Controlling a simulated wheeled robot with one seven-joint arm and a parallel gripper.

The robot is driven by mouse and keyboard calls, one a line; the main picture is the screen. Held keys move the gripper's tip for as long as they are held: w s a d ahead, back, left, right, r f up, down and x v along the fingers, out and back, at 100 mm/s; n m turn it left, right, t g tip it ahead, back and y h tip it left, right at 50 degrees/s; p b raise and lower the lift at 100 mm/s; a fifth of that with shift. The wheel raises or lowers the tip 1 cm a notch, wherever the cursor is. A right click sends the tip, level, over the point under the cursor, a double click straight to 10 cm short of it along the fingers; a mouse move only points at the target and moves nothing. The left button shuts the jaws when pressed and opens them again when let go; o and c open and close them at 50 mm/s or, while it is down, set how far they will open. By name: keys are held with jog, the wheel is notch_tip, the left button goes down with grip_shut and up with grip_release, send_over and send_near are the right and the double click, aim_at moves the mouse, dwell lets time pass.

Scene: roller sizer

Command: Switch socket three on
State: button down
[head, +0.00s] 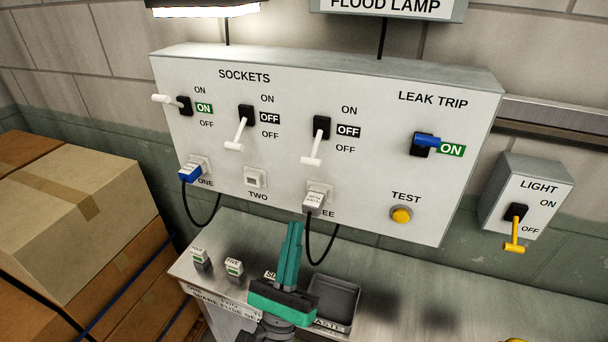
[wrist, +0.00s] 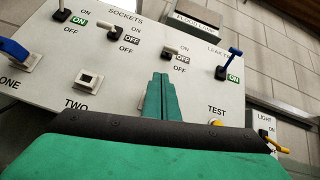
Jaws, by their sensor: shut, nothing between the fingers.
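The socket three switch (head: 316,145) has a white lever pointing down, and its window reads OFF. It also shows in the wrist view (wrist: 170,51), just beyond and above my fingertips. A pale plug (head: 315,200) with a black cable sits in socket three below it and partly covers the label. My green gripper (head: 293,226) is shut and empty, pointing up in front of the panel's lower edge, below and left of that plug in the head view. It also shows in the wrist view (wrist: 161,78), apart from the switch there.
Socket one's switch (head: 184,105) reads ON and socket two's (head: 246,117) reads OFF. The blue leak trip lever (head: 430,142) reads ON. A yellow test button (head: 401,215) sits lower right. A bench (head: 410,282) with a grey tray (head: 335,300) is below. Cardboard boxes (head: 70,220) stand left.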

aim_at(316, 147)
jog(key=m, duration=0.1)
jog(key=r+m+h, duration=0.1)
jog(key=w+r+m+h, duration=0.1)
jog(key=shift+a+r+m, duration=0.2)
jog(key=shift+r+m, duration=0.05)
jog(key=shift+m, duration=0.15)
jog(key=shift+w, duration=0.1)
jog(key=shift+x, duration=4.95)
jog(key=shift+w, duration=0.1)
jog(key=shift+d, duration=0.15)
